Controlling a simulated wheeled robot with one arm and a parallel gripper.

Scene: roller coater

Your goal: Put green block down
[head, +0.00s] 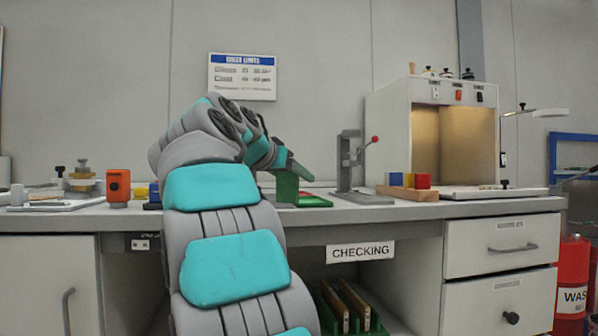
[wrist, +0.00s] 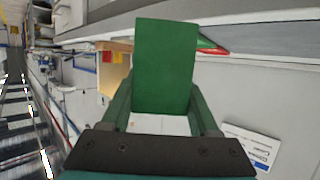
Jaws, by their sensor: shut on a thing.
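The green block (head: 287,188) shows in the head view at the end of my arm, just above or at the bench top. It also shows in the wrist view (wrist: 165,65), upright in the picture between the two fingers. My gripper (wrist: 162,100) is shut on it, with one finger on each side. In the head view my gripper (head: 283,165) is partly hidden by my own arm. A flat green piece (head: 316,201) lies on the bench beside the block. I cannot tell whether the block touches the bench.
The bench top (head: 375,213) has a grey stand with a red knob (head: 350,165), a wooden tray (head: 408,194) with coloured blocks, and a lit cabinet (head: 398,125) at right. An orange device (head: 118,187) stands at left. Bare bench lies along the front edge.

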